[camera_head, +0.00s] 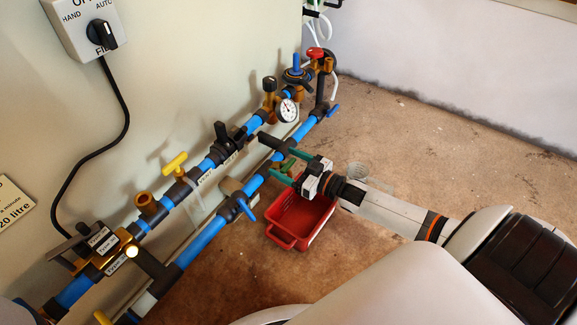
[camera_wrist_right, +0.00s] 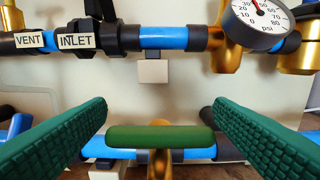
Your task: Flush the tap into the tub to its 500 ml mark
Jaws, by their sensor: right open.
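The tap has a green bar handle (camera_wrist_right: 153,136) on a brass stem, low in the middle of the right wrist view. In the head view the green handle (camera_head: 288,164) is small, on the lower blue pipe. My right gripper (camera_head: 274,160) has its green-padded fingers apart, one on each side of the handle; in the wrist view (camera_wrist_right: 160,108) gaps show on both sides. The red tub (camera_head: 318,228) stands on the floor below, partly hidden by my right gripper and wrist. Its 500 ml mark and any water inside cannot be made out. My left gripper is not in view.
The upper blue pipe carries a pressure gauge (camera_head: 287,109), a yellow-handled valve (camera_head: 175,164) and labels including INLET (camera_wrist_right: 75,41). A blue lever (camera_head: 246,210) is on the lower pipe. A clear container (camera_head: 375,175) stands behind my right wrist. Floor at the right is clear.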

